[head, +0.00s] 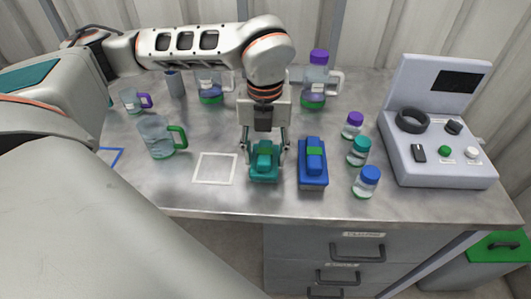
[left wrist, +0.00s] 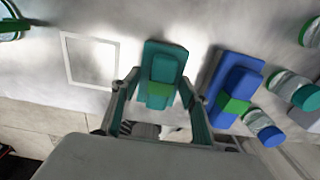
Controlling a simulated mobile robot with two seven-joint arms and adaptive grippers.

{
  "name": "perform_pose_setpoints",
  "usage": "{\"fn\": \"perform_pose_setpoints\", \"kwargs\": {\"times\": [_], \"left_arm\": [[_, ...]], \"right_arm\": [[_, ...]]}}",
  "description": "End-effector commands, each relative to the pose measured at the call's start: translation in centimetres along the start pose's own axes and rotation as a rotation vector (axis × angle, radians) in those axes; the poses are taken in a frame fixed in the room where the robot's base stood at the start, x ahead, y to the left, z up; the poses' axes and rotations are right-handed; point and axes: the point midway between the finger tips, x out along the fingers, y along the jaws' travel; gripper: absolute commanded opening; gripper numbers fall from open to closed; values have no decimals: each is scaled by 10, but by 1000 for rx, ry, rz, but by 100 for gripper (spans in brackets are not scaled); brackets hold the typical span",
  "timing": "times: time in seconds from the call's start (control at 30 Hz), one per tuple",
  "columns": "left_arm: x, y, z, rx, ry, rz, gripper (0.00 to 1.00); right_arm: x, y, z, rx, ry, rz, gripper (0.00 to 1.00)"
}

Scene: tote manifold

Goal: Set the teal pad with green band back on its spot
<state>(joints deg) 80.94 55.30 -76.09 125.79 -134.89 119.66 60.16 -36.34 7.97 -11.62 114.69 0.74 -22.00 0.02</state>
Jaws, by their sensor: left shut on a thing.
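The teal pad (head: 264,176) has a raised block with a green band and is on or just above the metal table. It also shows in the left wrist view (left wrist: 166,62), with its green band (left wrist: 157,96) toward the gripper. My left gripper (head: 264,150) comes down from above and is shut on the teal pad, one finger on each side of its block. A white square outline (head: 214,168) lies on the table just left of the pad, empty. My right gripper is not in view.
A blue pad with a green band (head: 313,172) lies close to the right of the gripper. Small capped bottles (head: 358,151) stand further right, before a grey control box (head: 440,150). A green-handled beaker (head: 158,137) stands behind the outline, left. A blue outline (head: 111,157) is at far left.

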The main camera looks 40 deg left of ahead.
Motion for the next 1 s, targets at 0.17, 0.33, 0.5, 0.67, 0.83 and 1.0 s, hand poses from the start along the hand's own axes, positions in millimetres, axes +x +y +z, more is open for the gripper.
{"fn": "perform_pose_setpoints", "kwargs": {"times": [0.17,0.33,0.5,0.67,0.83,1.0], "left_arm": [[0,0,0,0,-2,-1,27],[3,0,0,0,0,-1,27],[4,0,0,0,-1,-1,61],[3,0,0,0,-1,-1,61],[1,0,0,0,-2,-2,61],[-19,-1,1,1,-5,-5,61]], "right_arm": [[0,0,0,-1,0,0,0],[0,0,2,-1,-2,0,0],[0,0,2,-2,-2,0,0],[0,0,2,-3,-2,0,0],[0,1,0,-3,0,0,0],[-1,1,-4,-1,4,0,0]]}}
